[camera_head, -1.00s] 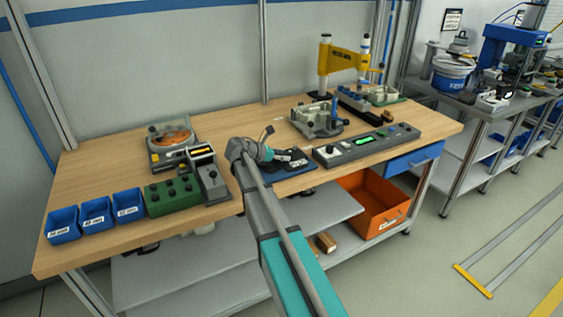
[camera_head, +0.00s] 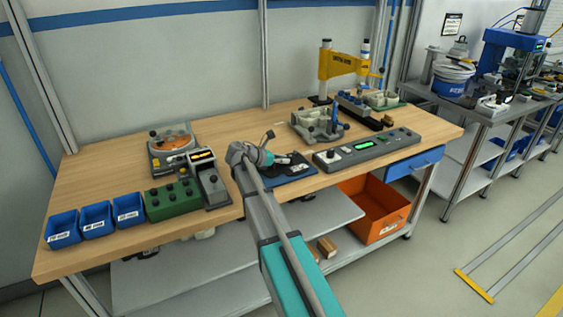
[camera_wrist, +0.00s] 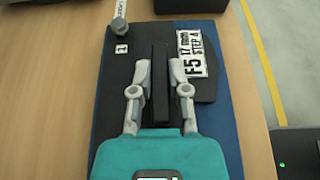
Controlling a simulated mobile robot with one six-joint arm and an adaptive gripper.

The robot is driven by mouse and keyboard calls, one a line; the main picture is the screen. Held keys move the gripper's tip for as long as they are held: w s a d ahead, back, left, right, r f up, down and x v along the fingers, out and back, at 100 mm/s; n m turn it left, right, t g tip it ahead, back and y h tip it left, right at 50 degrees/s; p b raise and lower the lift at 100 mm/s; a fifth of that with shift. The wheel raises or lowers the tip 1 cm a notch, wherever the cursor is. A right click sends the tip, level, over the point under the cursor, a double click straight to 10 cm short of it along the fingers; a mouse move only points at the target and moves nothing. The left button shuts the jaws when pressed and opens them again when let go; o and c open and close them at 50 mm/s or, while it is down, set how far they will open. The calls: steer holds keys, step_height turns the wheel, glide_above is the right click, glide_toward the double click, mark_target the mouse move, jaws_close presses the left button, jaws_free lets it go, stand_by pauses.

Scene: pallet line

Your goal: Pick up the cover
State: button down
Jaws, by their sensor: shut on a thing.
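In the wrist view my gripper (camera_wrist: 159,88) has its two pale grey fingers on either side of a narrow dark bar (camera_wrist: 160,60), closed on it. The bar appears to be the cover or its grip; the dark surfaces blend, so its full outline is unclear. It is over a black plate with a rounded corner (camera_wrist: 208,90) on a blue mat (camera_wrist: 228,130). Whether it touches the plate is unclear. A printed label and a small "1" tag lie beside the fingers. In the head view my gripper (camera_head: 281,161) is low over the blue mat (camera_head: 297,178).
A grey control panel (camera_head: 366,147) stands right of the mat. A grey device (camera_head: 209,180) and green knob block (camera_head: 173,200) stand left. A fixture (camera_head: 318,125) and yellow-armed press (camera_head: 345,66) are behind. A knobbed post (camera_wrist: 120,27) rises at the mat's far left.

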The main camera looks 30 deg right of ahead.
steer(key=shift+r+p, duration=1.25)
steer(key=shift+r, duration=0.1)
steer(key=s+d+r+p, duration=0.8)
steer(key=s+r+p, duration=0.2)
steer(key=s, duration=0.1)
steer(key=shift+s+r, duration=0.15)
steer(key=shift+s, duration=0.1)
steer(key=shift+a, duration=0.1)
